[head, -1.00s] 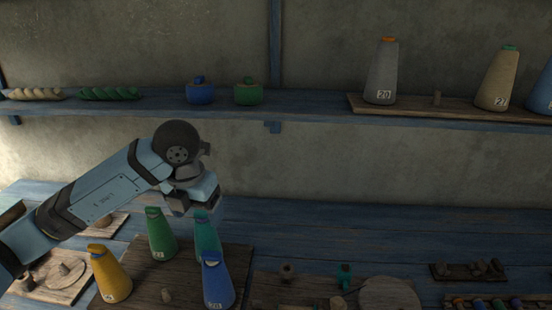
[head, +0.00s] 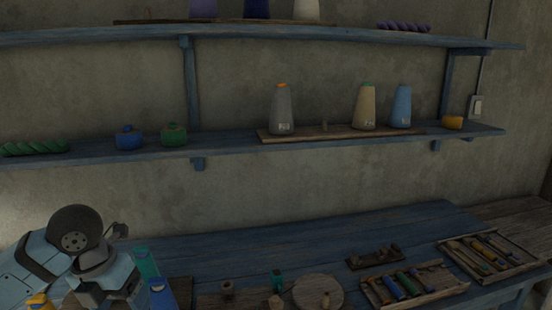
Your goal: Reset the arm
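My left arm comes in at the lower left of the head view. Its gripper (head: 112,290) points down over the bench beside a teal cone (head: 147,264) and a blue cone (head: 160,294). The gripper partly covers these cones, and I cannot tell whether it touches them or whether its fingers are apart. A bit of a yellow cone (head: 38,300) shows at the bottom edge under the arm. My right gripper is not in view.
Trays of tools (head: 412,284) lie on the bench (head: 330,238) at the right. The bench's back strip is clear.

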